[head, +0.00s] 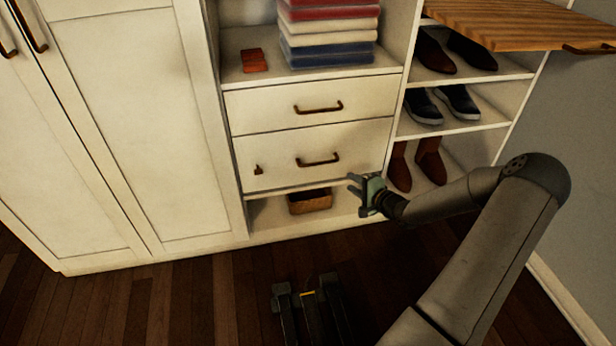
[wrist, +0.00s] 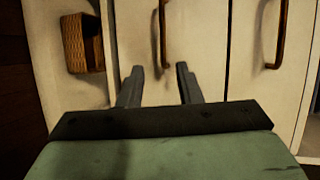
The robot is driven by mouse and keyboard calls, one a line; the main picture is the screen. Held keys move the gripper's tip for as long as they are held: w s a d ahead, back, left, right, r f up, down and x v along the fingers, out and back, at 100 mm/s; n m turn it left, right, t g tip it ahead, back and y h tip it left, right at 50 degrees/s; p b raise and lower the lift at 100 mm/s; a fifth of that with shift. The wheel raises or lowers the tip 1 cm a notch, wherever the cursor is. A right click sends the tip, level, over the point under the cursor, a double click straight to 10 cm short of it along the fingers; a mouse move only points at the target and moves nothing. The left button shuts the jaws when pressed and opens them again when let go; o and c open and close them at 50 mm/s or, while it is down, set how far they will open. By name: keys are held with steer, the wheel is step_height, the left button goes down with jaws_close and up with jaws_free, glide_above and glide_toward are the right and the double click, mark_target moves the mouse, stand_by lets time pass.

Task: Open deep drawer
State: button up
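The deep drawer (head: 272,170) is the lower, taller of two white drawers and is closed. Its bronze bar handle (head: 318,160) sits near the middle of its front. My gripper (head: 354,182) is to the lower right of that handle in the head view, apart from it. In the wrist view the picture is turned sideways; my gripper (wrist: 159,76) has its two fingers spread with nothing between them. The deep drawer's handle (wrist: 163,36) shows just beyond the fingertips, roughly in line with the gap. A small dark fitting (head: 258,169) is on the drawer front.
The shallower drawer (head: 268,110) above is closed. A wicker basket (head: 310,201) stands in the open shelf below. Shoes (head: 440,104) fill shelves at right. A wooden board (head: 525,22) juts out at upper right. The dark wood floor (head: 200,300) ahead is mostly clear.

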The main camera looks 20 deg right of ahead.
steer(key=b, duration=0.5)
glide_toward(321, 163)
steer(key=x, duration=1)
steer(key=shift+w+d+f, duration=0.1)
steer(key=shift+w+f, duration=0.05)
steer(key=shift+f, duration=0.1)
jaws_close()
